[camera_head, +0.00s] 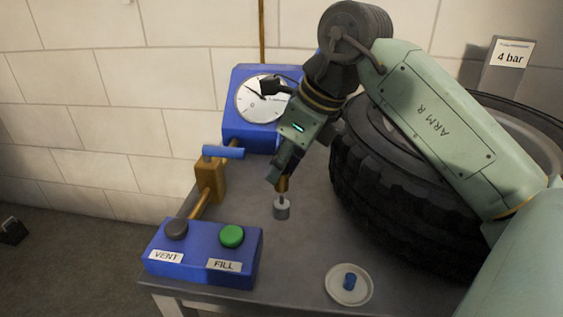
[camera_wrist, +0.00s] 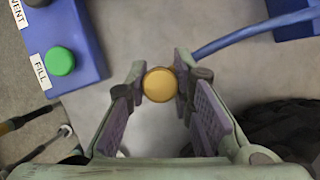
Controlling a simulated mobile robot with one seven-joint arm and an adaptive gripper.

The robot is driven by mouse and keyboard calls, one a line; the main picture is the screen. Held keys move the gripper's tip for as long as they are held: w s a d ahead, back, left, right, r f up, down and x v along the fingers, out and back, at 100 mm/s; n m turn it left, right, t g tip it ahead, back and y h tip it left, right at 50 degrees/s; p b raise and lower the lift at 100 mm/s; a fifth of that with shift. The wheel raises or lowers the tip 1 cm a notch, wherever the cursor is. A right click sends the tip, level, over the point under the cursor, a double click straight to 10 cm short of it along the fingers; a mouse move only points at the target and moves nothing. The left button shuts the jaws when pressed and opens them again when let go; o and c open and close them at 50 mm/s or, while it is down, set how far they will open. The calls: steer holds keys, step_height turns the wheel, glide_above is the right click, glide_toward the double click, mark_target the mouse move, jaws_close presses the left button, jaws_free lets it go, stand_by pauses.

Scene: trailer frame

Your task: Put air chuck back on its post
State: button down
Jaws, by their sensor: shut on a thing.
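The air chuck shows as a brass piece (camera_head: 283,184) at the tip of my gripper (camera_head: 279,174) in the head view. In the wrist view its round brass top (camera_wrist: 159,84) sits between the two fingers of my gripper (camera_wrist: 160,82), which are shut on it. A short grey post (camera_head: 281,209) stands on the bench directly below the chuck in the head view. A thin stem shows between brass and grey; I cannot tell whether the chuck touches the post. The post is hidden in the wrist view.
A blue box with VENT and FILL buttons (camera_head: 205,258) is at the front left. A brown valve block (camera_head: 210,181) with a blue handle and a blue gauge box (camera_head: 242,133) stand behind. A big tire (camera_head: 385,190) is right. A dish (camera_head: 337,294) holds a blue cap.

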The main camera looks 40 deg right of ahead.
mark_target(281, 179)
steer(key=shift+f, duration=0.1)
stand_by(0.3)
steer(key=shift+f+b, duration=1.3)
steer(key=shift+f, duration=0.2)
steer(key=c, duration=1.3)
jaws_free()
steer(key=o, duration=0.5)
steer(key=shift+c, duration=0.2)
